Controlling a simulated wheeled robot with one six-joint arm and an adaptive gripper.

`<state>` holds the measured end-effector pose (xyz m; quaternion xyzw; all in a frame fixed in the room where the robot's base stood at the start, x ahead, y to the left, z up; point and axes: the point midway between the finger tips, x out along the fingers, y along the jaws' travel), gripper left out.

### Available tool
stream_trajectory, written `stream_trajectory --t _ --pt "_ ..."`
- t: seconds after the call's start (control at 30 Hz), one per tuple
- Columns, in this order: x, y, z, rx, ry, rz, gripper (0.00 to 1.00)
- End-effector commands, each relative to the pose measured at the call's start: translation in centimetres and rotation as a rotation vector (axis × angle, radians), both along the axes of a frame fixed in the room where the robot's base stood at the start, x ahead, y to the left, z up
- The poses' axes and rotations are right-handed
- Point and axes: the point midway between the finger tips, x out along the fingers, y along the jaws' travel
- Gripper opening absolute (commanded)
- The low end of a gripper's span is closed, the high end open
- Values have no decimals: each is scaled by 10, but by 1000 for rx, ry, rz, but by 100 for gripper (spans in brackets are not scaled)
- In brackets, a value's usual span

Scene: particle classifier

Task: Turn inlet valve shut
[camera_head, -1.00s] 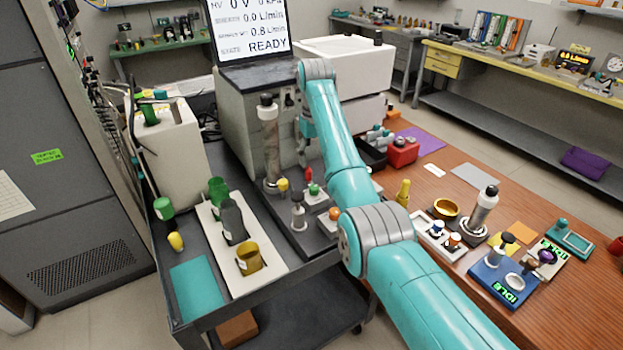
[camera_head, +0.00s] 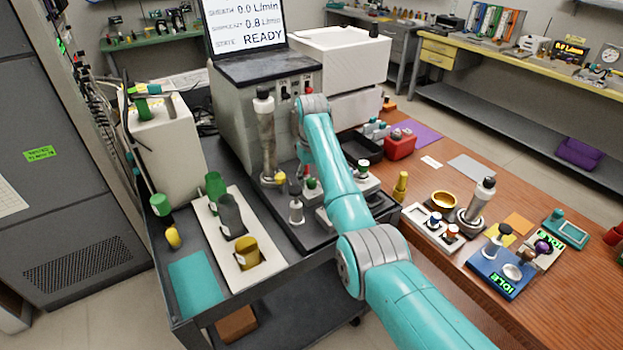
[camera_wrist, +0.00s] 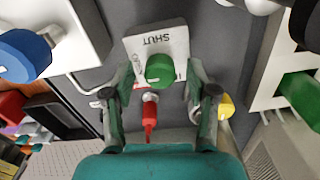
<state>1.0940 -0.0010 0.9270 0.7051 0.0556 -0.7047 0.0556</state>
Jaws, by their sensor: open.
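In the wrist view, a green round knob (camera_wrist: 160,69) stands on a pale plate (camera_wrist: 172,37) marked "SHUT", which reads upside down. It looks like the inlet valve. My gripper (camera_wrist: 159,88) is open, with one finger on each side of the knob; I cannot tell whether either touches it. A red handle (camera_wrist: 150,118) lies just below the knob, between the fingers. In the head view, the green knob (camera_head: 311,184) shows beside my teal arm, on the dark cart top. The arm hides most of my gripper there.
A yellow knob (camera_wrist: 226,106) sits close outside the right finger. A blue knob (camera_wrist: 27,54) is at the upper left of the wrist view. The machine's screen (camera_head: 243,25) reads READY.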

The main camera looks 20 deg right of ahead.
Motion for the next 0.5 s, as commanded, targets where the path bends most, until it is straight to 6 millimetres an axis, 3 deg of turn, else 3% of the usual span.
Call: stream_trajectory --t 0.07,0.1,0.3,0.5 --pt "0 0 0 0 0 0 58" --pt "0 0 0 0 0 0 53" --pt "0 0 0 0 1 0 3" --pt "0 0 0 0 1 -4 0"
